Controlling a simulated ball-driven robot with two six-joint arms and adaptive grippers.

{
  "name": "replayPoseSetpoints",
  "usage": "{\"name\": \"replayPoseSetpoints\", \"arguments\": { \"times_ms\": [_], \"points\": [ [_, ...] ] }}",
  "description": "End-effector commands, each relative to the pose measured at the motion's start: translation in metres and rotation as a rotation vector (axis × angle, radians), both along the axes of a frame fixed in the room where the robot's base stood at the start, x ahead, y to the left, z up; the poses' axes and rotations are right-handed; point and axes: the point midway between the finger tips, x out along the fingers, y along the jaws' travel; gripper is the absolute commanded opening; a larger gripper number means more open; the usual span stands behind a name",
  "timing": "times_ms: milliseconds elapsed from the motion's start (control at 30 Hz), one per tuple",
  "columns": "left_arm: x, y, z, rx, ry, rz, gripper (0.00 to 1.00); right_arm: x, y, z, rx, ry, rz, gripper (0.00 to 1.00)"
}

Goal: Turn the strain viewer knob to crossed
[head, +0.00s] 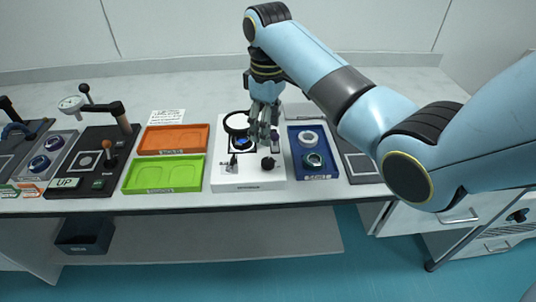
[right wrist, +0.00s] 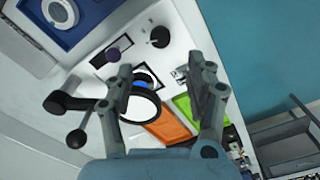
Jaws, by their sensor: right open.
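The strain viewer (head: 225,182) is a white box with a raised black ring (head: 236,122) at its back left. A black round knob (head: 268,163) stands at its front right; it also shows in the right wrist view (right wrist: 160,37). The knob markings are too small to read. My left gripper is out of view.
A blue tray (head: 326,172) with ring-shaped parts lies right of the viewer. Orange (head: 158,150) and green (head: 143,188) trays lie left. A black press-like device (head: 104,185) with a lever stands farther left. The table's front edge is close to the viewer.

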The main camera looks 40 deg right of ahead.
Motion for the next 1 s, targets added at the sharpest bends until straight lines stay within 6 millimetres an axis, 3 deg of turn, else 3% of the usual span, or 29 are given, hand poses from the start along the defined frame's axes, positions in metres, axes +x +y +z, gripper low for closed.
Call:
{"name": "replayPoseSetpoints", "arguments": {
  "times_ms": [500,700,967,1000],
  "points": [
    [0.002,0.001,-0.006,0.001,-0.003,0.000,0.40,-0.001,0.000,-0.091,0.000,0.004,-0.001,0.55],
    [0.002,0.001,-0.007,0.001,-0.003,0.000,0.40,-0.001,0.000,-0.105,0.000,0.000,0.000,0.55],
    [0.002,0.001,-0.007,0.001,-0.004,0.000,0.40,-0.001,0.000,-0.106,0.000,0.000,0.000,0.55],
    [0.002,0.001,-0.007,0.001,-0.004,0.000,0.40,-0.001,0.000,-0.105,0.000,0.000,0.000,0.50]
  ]
}}
